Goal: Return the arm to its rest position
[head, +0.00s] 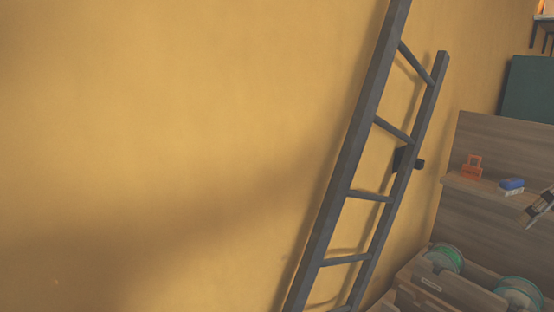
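Neither of my grippers can be made out in the head view, and no clear part of my arms shows. What they hold, if anything, cannot be seen. The view is tilted and filled mostly by a plain yellow wall (160,120).
A dark grey ladder (345,165) leans along the wall. At right, a wooden shelf (490,191) holds an orange item (472,168) and a blue-and-white block (511,186). A dark-and-pale object (540,208) is cut off at the edge. Green-rimmed discs (444,257) sit in a wooden unit (455,289) below.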

